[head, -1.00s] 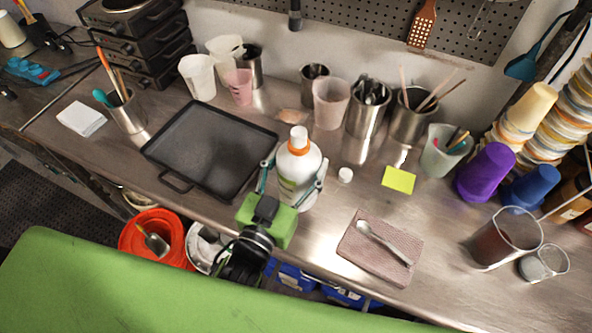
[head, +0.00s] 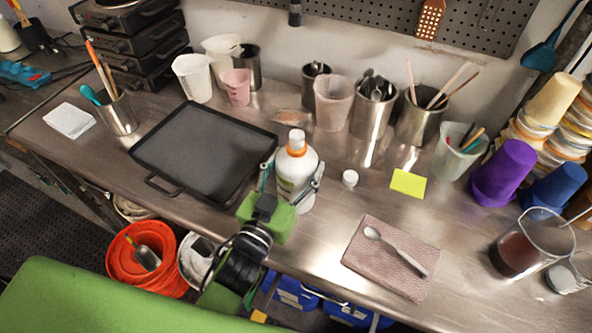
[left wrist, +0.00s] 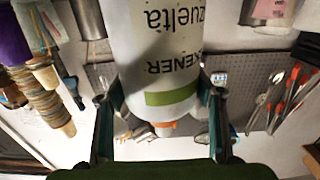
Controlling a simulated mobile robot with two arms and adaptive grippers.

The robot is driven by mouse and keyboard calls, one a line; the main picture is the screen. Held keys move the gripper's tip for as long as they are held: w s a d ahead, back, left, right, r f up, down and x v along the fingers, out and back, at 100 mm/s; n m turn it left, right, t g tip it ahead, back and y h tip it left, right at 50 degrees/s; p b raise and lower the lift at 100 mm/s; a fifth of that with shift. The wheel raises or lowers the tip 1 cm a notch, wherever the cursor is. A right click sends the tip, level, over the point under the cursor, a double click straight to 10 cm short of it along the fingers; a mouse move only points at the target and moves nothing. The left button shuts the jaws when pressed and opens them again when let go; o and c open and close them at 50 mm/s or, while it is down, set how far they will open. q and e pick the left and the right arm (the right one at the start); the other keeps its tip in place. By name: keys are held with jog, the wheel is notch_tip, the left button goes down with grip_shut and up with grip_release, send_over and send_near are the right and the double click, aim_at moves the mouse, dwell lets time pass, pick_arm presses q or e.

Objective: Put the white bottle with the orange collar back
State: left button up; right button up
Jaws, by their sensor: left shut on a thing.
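The white bottle with the orange collar (head: 297,160) is upright at the front of the metal bench, just right of the black tray. My left gripper (head: 293,174) is shut on it, one finger on each side of its body. The left wrist view shows the bottle (left wrist: 160,55) between the two fingers, with its label print upside down and a green band. I cannot tell whether its base touches the bench. My right gripper is not in view.
The black tray (head: 205,148) lies left of the bottle. A small white cap (head: 350,178), a yellow note (head: 408,183) and a pink cloth (head: 372,263) with a spoon lie to the right. Metal cups with utensils (head: 373,108) stand behind. Bare bench shows between them.

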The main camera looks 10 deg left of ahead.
pick_arm(q)
jog(key=shift+r, duration=0.15)
jog(key=shift+f, duration=0.2)
jog(key=o, duration=1.6)
jog(key=shift+o, duration=0.2)
